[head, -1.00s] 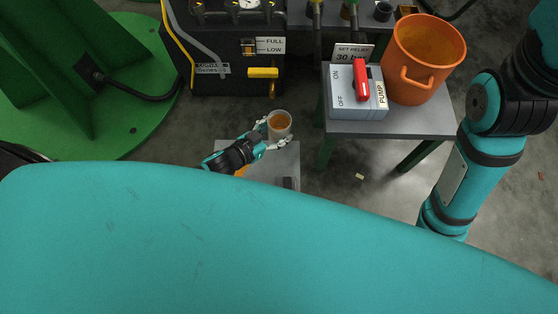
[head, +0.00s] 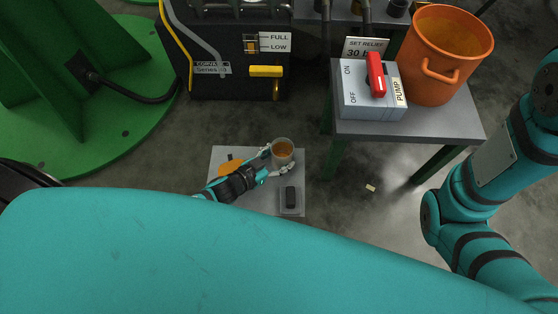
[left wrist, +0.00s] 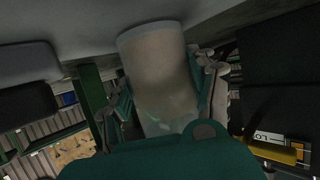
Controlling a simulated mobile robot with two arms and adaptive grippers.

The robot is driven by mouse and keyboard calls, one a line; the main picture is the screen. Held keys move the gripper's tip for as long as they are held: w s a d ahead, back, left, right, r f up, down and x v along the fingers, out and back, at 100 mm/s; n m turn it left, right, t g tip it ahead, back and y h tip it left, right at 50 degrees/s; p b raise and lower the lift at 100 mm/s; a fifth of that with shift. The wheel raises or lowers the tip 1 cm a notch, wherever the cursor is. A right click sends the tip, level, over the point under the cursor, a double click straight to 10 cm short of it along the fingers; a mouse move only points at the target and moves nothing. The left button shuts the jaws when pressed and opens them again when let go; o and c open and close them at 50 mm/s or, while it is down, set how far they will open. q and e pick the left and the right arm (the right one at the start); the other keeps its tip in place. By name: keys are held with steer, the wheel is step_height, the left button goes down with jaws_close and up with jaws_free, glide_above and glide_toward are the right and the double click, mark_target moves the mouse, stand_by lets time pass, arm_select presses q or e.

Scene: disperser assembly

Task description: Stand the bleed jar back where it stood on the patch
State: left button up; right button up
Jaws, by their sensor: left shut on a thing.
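The bleed jar (head: 283,152) is a clear cup with amber liquid, and it looks roughly upright in the head view. My left gripper (head: 272,163) is shut on its side. In the left wrist view the jar (left wrist: 158,75) fills the middle, between the fingers. A flat orange patch (head: 230,166) lies on a light grey top (head: 222,153), left of the jar and partly behind my left gripper. The jar appears over the back right part of that top; its height above it is unclear. My right gripper is out of view.
A black block on a small grey plate (head: 290,199) sits right of my left gripper. A side table (head: 430,126) at right holds the pump switch box (head: 365,100) and an orange pot (head: 445,55). A black unit with a yellow handle (head: 266,71) stands behind.

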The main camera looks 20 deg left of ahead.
arm_select(q)
steer(key=shift+f, duration=0.15)
steer(key=o, duration=1.2)
steer(key=shift+o, duration=0.2)
